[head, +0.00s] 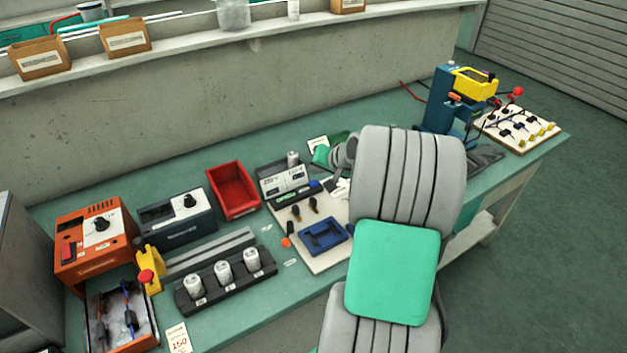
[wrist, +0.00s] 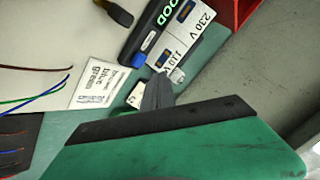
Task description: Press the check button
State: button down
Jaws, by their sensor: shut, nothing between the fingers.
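The tester (head: 285,181) stands at the middle of the bench, with white 230 V and 110 V plates. In the wrist view the tester (wrist: 165,35) shows part of a lit word ending in "OOD". A blue button (wrist: 144,60) sits at its near end; it also shows small in the head view (head: 314,184). I cannot read a check label on it. My gripper (wrist: 157,78) is shut and empty, its tips close beside the blue button. I cannot tell whether they touch anything. In the head view my gripper (head: 338,186) is partly hidden by my arm.
A white board with a blue fixture (head: 323,236) lies in front of the tester. A red bin (head: 233,190) stands to its left. A printed card (wrist: 97,82) and loose wires (wrist: 45,95) lie near my gripper. A blue-yellow press (head: 440,105) stands farther right.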

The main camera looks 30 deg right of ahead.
aim_at(316, 188)
notch_tip(316, 188, up, 3)
jog(key=shift+r+p, duration=0.15)
jog(key=shift+p, duration=0.65)
